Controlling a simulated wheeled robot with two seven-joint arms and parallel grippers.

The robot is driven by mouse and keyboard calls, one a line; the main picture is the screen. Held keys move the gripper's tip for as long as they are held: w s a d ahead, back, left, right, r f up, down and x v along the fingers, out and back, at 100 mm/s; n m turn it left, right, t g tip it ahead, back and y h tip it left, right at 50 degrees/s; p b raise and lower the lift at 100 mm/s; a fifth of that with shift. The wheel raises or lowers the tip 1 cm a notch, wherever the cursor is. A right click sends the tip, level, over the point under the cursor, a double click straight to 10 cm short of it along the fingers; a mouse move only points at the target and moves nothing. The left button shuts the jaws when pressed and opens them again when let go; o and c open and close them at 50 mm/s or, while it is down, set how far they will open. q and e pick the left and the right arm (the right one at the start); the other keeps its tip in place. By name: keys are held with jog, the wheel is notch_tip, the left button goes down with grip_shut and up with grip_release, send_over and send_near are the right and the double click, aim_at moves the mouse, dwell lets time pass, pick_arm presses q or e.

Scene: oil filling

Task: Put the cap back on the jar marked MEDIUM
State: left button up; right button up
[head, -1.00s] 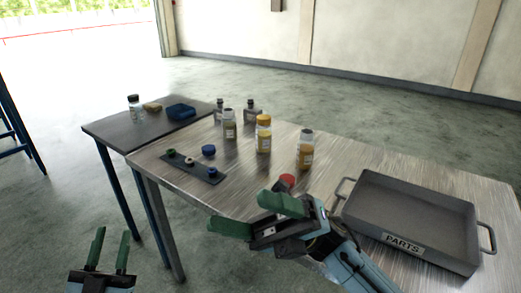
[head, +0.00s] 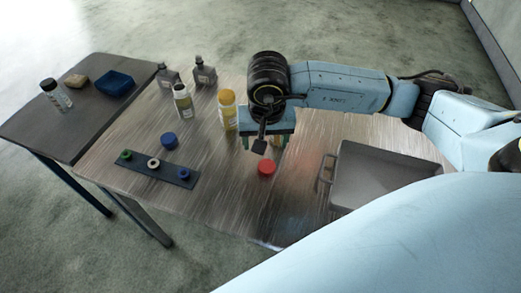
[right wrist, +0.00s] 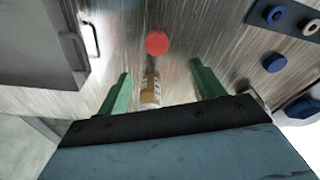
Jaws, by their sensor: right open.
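My right gripper (head: 266,146) points down over the table with its green fingers apart. In the right wrist view, a jar with an amber lower part and a white label (right wrist: 150,90) shows between the open fingers (right wrist: 162,70); contact cannot be told. In the head view my gripper mostly hides this jar. A red cap (head: 266,167) lies on the table just in front of it, also in the right wrist view (right wrist: 157,42). A blue cap (head: 169,140) lies loose farther left. A yellow-capped jar (head: 227,112) and another jar (head: 183,103) stand behind. No MEDIUM marking is readable. My left gripper is out of view.
A dark strip (head: 137,167) holds green, pale and blue rings. Two grey bottles (head: 204,76) stand at the back. The grey tray (head: 385,175) is at right.

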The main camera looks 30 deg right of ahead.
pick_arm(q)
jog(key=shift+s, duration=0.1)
pick_arm(e)
jog(key=shift+s, duration=0.2)
jog(key=b, duration=0.5)
send_over(268, 166)
jog(key=s+a, duration=0.1)
jog(key=a, duration=0.1)
notch_tip(268, 166, down, 7)
jog(key=shift+d+f, duration=0.1)
jog(key=shift+w+d+f, duration=0.1)
jog(key=shift+f, duration=0.4)
jog(key=shift+r, duration=0.1)
jog(key=f+b, duration=0.1)
jog(key=d+f+b, duration=0.1)
jog(key=f, duration=0.1)
jog(key=f+b, duration=0.1)
jog(key=f, duration=0.1)
jog(key=shift+w+d+f, duration=0.15)
jog(key=shift+w+d, duration=0.1)
jog(key=shift+w, duration=0.15)
jog(key=shift+d+f, duration=0.1)
jog(key=shift+d, duration=0.05)
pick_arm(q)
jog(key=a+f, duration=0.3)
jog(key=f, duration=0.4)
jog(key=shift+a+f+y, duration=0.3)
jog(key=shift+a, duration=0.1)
